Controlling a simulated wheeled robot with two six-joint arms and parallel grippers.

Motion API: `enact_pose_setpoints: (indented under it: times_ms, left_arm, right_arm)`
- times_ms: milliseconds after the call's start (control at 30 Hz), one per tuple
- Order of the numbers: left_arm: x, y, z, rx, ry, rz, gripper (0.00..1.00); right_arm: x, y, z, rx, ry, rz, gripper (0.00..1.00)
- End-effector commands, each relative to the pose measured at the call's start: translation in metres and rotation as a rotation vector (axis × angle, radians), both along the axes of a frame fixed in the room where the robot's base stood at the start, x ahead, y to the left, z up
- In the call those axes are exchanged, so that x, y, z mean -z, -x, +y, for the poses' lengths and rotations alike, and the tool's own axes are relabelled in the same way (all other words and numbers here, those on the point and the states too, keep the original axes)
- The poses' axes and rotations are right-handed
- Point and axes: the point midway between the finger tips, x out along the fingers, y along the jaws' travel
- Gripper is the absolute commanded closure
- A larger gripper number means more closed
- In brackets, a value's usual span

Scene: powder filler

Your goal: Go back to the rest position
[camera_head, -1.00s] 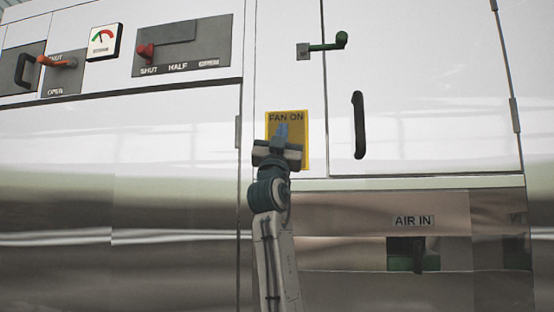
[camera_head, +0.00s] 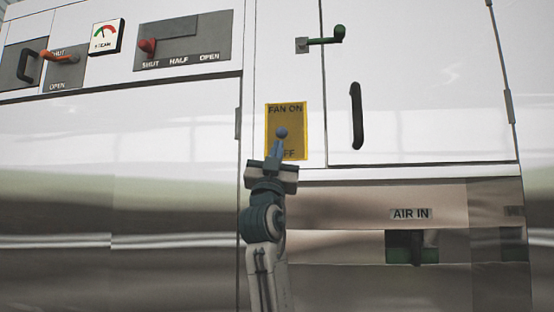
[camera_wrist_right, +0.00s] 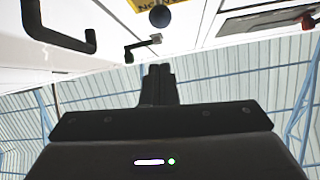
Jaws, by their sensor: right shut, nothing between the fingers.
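My right gripper (camera_head: 277,152) is shut and empty in the head view, in front of the yellow fan panel (camera_head: 297,118) on the white machine. The panel reads FAN ON at its top, and the end of OFF shows at its bottom. A blue-grey round knob (camera_head: 282,132) shows just above my fingertips; in the picture the tips sit just below it. In the right wrist view the closed fingers (camera_wrist_right: 159,78) point up, and the dark round knob (camera_wrist_right: 160,16) stands apart beyond them. My left gripper is not in view.
A green lever (camera_head: 325,41) and a black door handle (camera_head: 357,116) stick out at the upper right. A red lever (camera_head: 147,46) and an orange lever (camera_head: 60,57) are at the upper left. The AIR IN recess (camera_head: 412,246) is at the lower right.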

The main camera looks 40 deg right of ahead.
Motion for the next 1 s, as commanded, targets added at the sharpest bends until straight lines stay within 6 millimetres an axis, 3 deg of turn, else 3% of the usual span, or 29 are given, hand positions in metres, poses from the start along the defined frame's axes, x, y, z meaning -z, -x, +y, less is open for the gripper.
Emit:
enact_pose_setpoints:
  times_ms: [767,867,967,1000]
  left_arm:
    - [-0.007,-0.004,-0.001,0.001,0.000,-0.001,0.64]
    - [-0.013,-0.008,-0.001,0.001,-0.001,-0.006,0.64]
    - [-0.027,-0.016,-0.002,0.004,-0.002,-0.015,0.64]
    - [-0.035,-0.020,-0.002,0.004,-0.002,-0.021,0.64]
  right_arm:
    - [0.008,-0.001,0.002,-0.002,-0.003,0.005,1.00]
    - [0.031,-0.013,0.004,-0.014,-0.018,0.043,1.00]
    - [0.078,-0.035,0.008,-0.037,-0.051,0.129,1.00]
    - [0.105,-0.046,0.011,-0.049,-0.070,0.174,1.00]
